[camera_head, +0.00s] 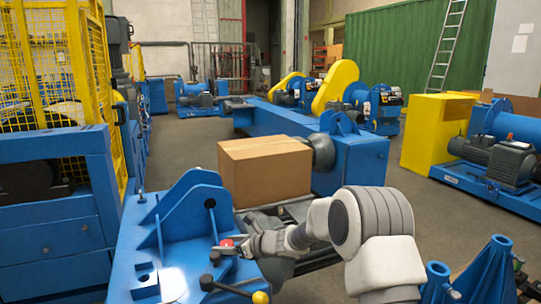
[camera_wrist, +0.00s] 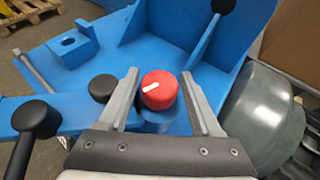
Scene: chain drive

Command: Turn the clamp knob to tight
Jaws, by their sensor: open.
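The red clamp knob (camera_wrist: 160,92) sits on the blue machine frame (camera_wrist: 150,38) and carries a white pointer mark on its top. In the head view the knob (camera_head: 227,243) shows small at the fingertips of my gripper (camera_head: 228,248). In the wrist view my gripper (camera_wrist: 163,86) is open, with one finger to the left of the knob and one to the right. Gaps show between the knob and both fingers. The white mark points toward the lower left in the wrist view. Any scale around the knob cannot be made out.
A black ball handle (camera_wrist: 103,88) stands close beside the left finger, and a larger black-knobbed lever (camera_wrist: 36,120) is further left. A grey rounded part (camera_wrist: 262,118) lies right of the right finger. A cardboard box (camera_head: 265,172) stands behind my gripper in the head view.

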